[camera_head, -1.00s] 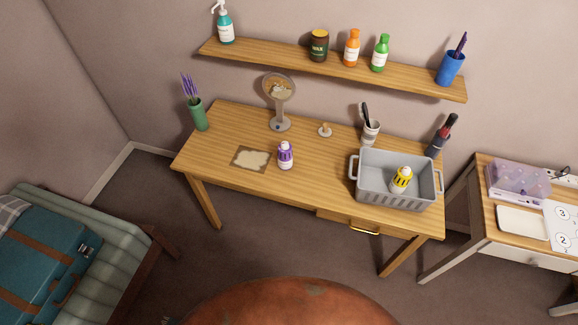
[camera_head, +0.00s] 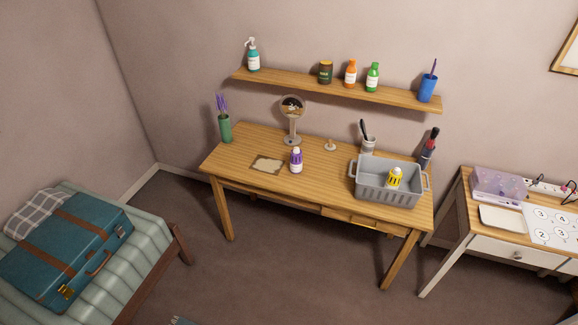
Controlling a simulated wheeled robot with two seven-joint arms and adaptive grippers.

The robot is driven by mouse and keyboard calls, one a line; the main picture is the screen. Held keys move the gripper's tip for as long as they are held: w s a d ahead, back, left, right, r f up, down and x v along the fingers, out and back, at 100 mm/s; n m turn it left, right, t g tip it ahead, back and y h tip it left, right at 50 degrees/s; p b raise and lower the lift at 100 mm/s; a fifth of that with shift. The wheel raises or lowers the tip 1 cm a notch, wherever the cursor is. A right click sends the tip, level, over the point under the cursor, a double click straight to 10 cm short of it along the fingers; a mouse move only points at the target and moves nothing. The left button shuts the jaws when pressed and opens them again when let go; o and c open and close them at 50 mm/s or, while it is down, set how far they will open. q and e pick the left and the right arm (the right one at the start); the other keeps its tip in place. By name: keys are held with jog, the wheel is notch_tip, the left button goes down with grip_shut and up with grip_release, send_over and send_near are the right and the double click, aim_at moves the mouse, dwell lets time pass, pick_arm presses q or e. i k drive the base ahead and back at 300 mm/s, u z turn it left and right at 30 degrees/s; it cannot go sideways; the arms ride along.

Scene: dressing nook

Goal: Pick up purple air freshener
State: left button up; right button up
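The purple air freshener (camera_head: 296,160) is a small bottle with a white lower part and a purple upper part. It stands upright near the front middle of the wooden desk (camera_head: 250,143), just right of a small mat with a pale centre (camera_head: 268,165). Nothing hides it. Neither of my grippers is in view, so their state does not show.
A grey basket (camera_head: 372,190) holding a yellow bottle (camera_head: 395,177) stands right of it. A round mirror (camera_head: 292,108) and a green vase (camera_head: 225,127) stand behind. A shelf (camera_head: 300,86) overhangs the desk's back. A bed with a teal suitcase (camera_head: 70,245) is left.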

aim_at(295, 160)
jog(key=u, duration=0.65)
jog(key=i, duration=1.45)
jog(key=z, duration=0.25)
